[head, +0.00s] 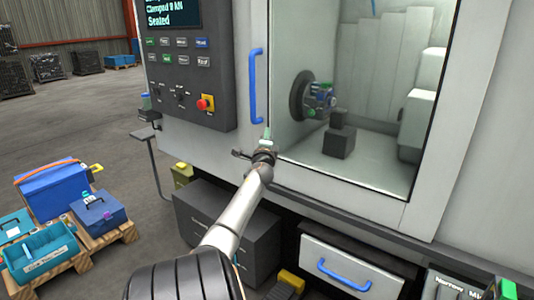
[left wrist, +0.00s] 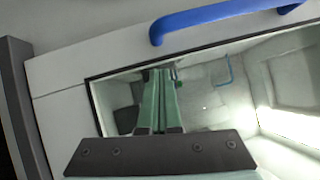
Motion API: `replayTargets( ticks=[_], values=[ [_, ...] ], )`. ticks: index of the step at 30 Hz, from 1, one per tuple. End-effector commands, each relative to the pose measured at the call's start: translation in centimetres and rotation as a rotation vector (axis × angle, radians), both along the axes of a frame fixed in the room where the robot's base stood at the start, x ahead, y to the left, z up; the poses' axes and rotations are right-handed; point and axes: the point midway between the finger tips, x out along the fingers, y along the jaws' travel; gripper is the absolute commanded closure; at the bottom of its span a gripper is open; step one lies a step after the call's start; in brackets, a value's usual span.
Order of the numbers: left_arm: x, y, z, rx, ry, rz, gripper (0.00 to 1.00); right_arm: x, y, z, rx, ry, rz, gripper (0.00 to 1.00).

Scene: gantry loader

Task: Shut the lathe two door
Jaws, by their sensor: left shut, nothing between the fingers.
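The lathe's door (head: 309,173) is a pale grey panel with a large dark-edged window and an upright blue handle (head: 256,86) on its left side. The door stands beside the control panel; I cannot tell whether it is fully shut. My left gripper (head: 266,135) is shut and empty, just below the handle's lower end and apart from it. In the left wrist view its green fingers (left wrist: 160,80) are together in front of the window, with the blue handle (left wrist: 215,17) above them. My right gripper is out of view.
The control panel (head: 185,90) with a red stop button (head: 206,103) is left of the door. A chuck (head: 304,95) shows through the window. A drawer (head: 345,268) with a blue handle is below. Blue boxes (head: 100,214) on pallets stand at left; open floor lies behind them.

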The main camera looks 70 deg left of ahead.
Motion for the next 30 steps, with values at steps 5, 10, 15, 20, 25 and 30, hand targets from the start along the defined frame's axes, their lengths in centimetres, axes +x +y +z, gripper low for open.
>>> replayTargets(
  ticks=[5, 10, 15, 20, 25, 30],
  values=[
    [-1.1, -2.7, -0.4, -0.003, 0.003, -0.002, 1.00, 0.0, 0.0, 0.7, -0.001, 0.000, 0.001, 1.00],
    [-2.2, -5.2, -0.8, -0.002, 0.001, -0.004, 1.00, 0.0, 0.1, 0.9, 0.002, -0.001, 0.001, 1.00],
    [-3.1, -7.1, -1.1, -0.002, 0.001, -0.003, 1.00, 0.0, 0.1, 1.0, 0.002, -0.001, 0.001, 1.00],
    [-3.5, -8.2, -1.3, -0.002, 0.001, -0.002, 1.00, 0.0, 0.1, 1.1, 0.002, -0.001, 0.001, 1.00],
    [-3.7, -8.5, -1.3, -0.002, 0.001, -0.001, 1.00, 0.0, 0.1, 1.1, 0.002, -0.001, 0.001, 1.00],
    [-3.6, -8.6, -1.4, -0.004, 0.002, -0.004, 1.00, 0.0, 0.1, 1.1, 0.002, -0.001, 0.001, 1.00]
  ],
)
